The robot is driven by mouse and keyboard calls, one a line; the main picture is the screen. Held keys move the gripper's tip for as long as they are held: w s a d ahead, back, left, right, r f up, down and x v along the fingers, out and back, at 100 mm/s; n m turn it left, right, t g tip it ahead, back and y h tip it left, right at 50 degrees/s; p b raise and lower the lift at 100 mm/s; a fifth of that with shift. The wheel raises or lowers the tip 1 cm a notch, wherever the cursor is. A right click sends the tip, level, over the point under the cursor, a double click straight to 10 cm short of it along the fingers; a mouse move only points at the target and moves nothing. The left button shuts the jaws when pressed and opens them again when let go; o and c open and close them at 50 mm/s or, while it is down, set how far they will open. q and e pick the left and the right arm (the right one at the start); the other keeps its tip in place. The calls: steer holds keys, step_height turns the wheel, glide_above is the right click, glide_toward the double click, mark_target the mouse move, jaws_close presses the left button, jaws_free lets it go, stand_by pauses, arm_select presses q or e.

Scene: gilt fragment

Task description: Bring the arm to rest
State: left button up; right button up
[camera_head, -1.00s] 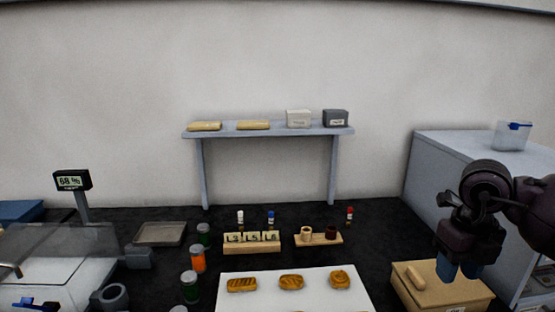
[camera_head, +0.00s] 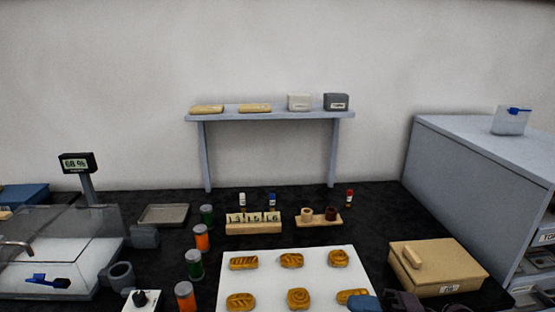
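My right arm shows only at the bottom edge. A blue fingertip of my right gripper (camera_head: 364,303) overlaps the lower right corner of the white board (camera_head: 318,275), next to a bread piece (camera_head: 350,296). Dark parts of the arm lie just right of it. The rest of this gripper is cut off, so its opening and any contact are hidden. My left gripper is out of view.
A wooden box (camera_head: 437,268) stands right of the board, near a grey cabinet (camera_head: 470,155). Several jars (camera_head: 194,264) stand left of it. Behind are a block with number tags (camera_head: 254,228), a small wooden stand (camera_head: 318,223) and a shelf (camera_head: 270,115). A clear-walled chamber (camera_head: 75,235) is at left.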

steer(key=d+f+m+t+h, duration=0.8)
steer(key=f+m+t+h, duration=0.3)
steer(key=m+t, duration=0.65)
steer(key=s+d+f+m+g+h, duration=0.3)
steer(key=s+f+m+g+h, duration=0.1)
steer(key=s+f+m, duration=0.2)
steer(key=s+d+f+m+g+h, duration=0.3)
steer(key=s+f+m+g, duration=0.2)
steer(key=f, duration=0.4)
steer(key=s+m, duration=0.1)
steer(key=s, duration=0.1)
steer(key=shift+s+h, duration=0.35)
steer(key=shift+h, duration=0.05)
steer(key=shift+g, duration=0.25)
